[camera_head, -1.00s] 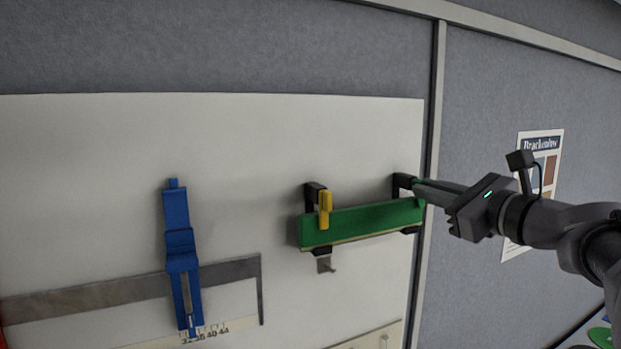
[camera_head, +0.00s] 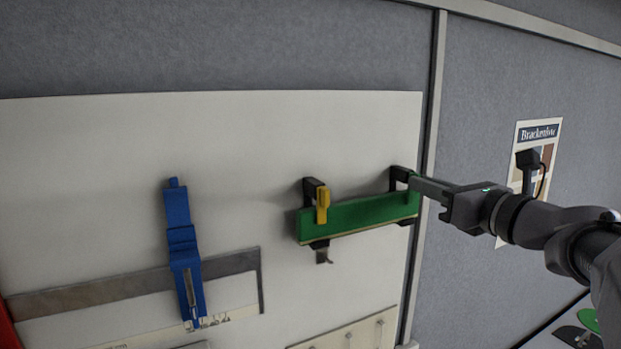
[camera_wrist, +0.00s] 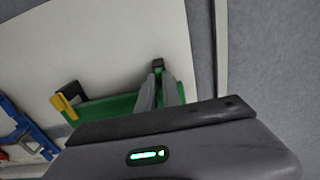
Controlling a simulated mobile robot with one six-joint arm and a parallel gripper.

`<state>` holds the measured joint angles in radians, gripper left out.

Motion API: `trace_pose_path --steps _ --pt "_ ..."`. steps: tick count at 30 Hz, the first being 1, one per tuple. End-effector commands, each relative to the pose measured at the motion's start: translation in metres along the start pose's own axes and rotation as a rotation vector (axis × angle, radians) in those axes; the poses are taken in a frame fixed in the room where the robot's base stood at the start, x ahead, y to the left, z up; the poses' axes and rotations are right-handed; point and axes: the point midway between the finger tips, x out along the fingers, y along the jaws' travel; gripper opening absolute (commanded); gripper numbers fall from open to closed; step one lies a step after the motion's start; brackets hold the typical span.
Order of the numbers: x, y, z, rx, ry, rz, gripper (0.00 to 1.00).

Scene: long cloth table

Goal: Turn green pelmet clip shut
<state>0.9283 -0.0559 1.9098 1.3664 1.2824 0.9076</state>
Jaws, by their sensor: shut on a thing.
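The green pelmet (camera_head: 355,216) is a long green bar mounted on the white board, held by two black brackets. A yellow clip (camera_head: 322,205) stands upright at its left bracket. The green clip is at the right bracket, mostly hidden by my fingers in the head view; a bit of green (camera_wrist: 158,68) shows between my fingertips in the wrist view. My gripper (camera_head: 412,182) reaches in from the right and is shut on the green clip. In the wrist view my gripper (camera_wrist: 158,82) has its two grey fingers in front of the pelmet's right end.
A blue sliding fixture (camera_head: 181,240) and a grey metal strip (camera_head: 95,292) are on the board to the left. A small metal hook (camera_head: 323,256) hangs below the pelmet. A poster (camera_head: 540,133) is on the grey panel at right. The board above the pelmet is clear.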

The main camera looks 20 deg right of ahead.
Motion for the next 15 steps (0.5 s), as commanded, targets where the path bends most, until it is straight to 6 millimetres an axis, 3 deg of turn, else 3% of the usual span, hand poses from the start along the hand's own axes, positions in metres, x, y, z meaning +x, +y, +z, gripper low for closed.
trace_pose_path --steps 8,9,12,15 --pt "0.0001 0.0 -0.0007 0.002 0.001 0.0 0.0" --pt "0.0001 0.0 -0.0007 0.002 0.001 0.0 0.13" --pt "0.0001 0.0 -0.0005 0.002 0.0 0.0 0.31" --pt "0.0001 0.0 -0.0004 0.001 0.0 0.0 0.31"
